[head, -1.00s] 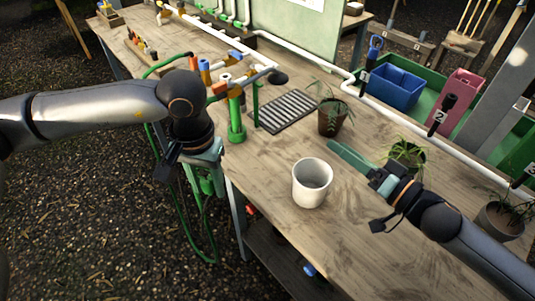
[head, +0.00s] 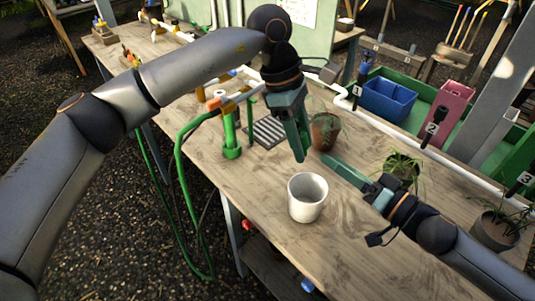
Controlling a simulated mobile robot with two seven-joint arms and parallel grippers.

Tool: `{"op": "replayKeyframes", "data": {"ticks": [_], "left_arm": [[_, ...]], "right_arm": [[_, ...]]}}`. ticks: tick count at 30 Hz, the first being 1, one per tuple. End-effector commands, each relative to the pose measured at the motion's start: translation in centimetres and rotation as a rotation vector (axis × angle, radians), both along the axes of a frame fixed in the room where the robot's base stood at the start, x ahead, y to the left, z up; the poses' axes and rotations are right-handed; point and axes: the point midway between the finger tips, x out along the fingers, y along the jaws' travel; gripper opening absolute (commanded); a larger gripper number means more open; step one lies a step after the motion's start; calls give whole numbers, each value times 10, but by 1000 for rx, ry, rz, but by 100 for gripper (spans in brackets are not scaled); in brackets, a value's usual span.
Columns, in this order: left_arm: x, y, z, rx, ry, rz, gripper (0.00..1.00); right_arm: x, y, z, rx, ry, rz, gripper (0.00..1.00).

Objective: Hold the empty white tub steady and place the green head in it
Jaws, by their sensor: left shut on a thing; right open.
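The white tub (head: 307,198) stands upright on the wooden table near its front edge, and its inside looks empty. My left gripper (head: 303,158) hangs fingers-down above and behind the tub, clear of it. It is shut on the green head, which I cannot separate clearly from the green fingers.
A potted plant (head: 325,131) stands close behind the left gripper, another (head: 401,168) behind the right arm. A slatted grey tray (head: 268,132) and an upright green pipe (head: 230,135) are left. Blue (head: 390,98) and pink (head: 448,110) bins stand at the back.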

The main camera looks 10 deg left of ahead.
Motion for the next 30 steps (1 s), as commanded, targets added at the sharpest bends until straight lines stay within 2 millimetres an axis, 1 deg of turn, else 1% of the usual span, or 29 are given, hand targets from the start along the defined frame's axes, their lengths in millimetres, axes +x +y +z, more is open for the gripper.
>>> {"op": "replayKeyframes", "data": {"ticks": [1, 4, 8, 10, 14, 21, 23, 27, 30], "left_arm": [[1, -6, 2, -10, 2, 36, 0], [3, -13, 6, -21, 4, 84, 0], [4, -15, 7, -27, 4, 108, 0], [4, -15, 7, -26, 4, 109, 0], [3, -15, 7, -26, 4, 107, 0], [3, -15, 7, -25, 4, 106, 0], [3, -15, 7, -25, 4, 106, 0], [3, -15, 7, -25, 4, 106, 0], [3, -15, 7, -25, 4, 106, 0]], "right_arm": [[0, 0, 0, 0, 0, 0, 61], [0, 0, 0, 0, 0, 0, 61], [0, 0, -6, 1, 2, 0, 61], [0, 0, -14, 0, 2, -2, 61], [0, 0, -36, 1, 4, -2, 61], [0, 0, -85, 1, 7, -2, 61], [9, 13, -79, 3, -4, 1, 61], [24, 33, -80, 2, -2, 2, 61], [33, 45, -80, 2, -1, 1, 61]]}}
